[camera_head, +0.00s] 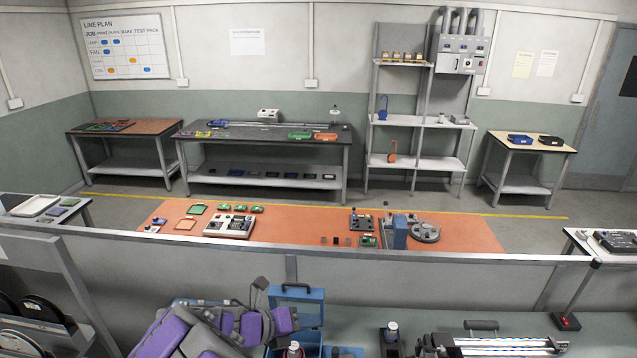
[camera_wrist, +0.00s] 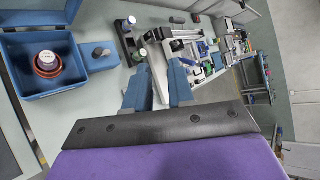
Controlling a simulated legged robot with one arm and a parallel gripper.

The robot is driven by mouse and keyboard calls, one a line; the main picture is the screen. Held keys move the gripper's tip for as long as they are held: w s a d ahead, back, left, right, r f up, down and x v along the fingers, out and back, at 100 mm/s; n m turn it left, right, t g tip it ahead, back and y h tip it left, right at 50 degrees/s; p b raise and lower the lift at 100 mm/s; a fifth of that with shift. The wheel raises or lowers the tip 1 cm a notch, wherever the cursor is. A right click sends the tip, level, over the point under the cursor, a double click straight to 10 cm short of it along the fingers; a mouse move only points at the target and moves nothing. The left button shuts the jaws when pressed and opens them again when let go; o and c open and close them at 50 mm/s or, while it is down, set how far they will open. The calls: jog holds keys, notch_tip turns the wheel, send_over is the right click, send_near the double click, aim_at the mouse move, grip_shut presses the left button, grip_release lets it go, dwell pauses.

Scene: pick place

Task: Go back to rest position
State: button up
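My gripper (camera_wrist: 157,88) shows in the wrist view as two blue-grey fingers with a clear gap between them, open and with nothing held. They are over or near the bench; their height above it is hard to judge. In the head view my purple and grey arm is folded low at the bottom left of centre. The fingertips cannot be made out clearly there.
An open blue box (camera_head: 298,292) stands right beside my arm; in the wrist view a white-capped round container (camera_wrist: 47,64) sits in it. A black holder (camera_head: 391,345) with a bottle and a railed device (camera_head: 495,346) stand further right. An orange table (camera_head: 300,228) lies beyond the partition.

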jog(key=s+d+m+g+y+b, duration=0.1)
jog(key=s+d+m+g+b, duration=0.2)
jog(key=s+d+m, duration=0.5)
jog(key=s+d+m+g+y+b, duration=0.1)
jog(key=s+d+m+g+b, duration=0.35)
jog(key=d+m, duration=0.65)
jog(key=s+f+m+y+b, duration=0.4)
jog(key=s+m, duration=0.4)
jog(key=s, duration=0.3)
jog(key=s+f+m+y+b, duration=0.4)
jog(key=s+f+m, duration=0.1)
jog(key=s+m, duration=0.4)
jog(key=shift+s+g, duration=0.45)
jog(key=shift+s, duration=0.4)
jog(key=shift+a, duration=0.1)
jog(key=shift+a, duration=0.25)
jog(key=shift+d, duration=0.3)
jog(key=shift+a, duration=0.2)
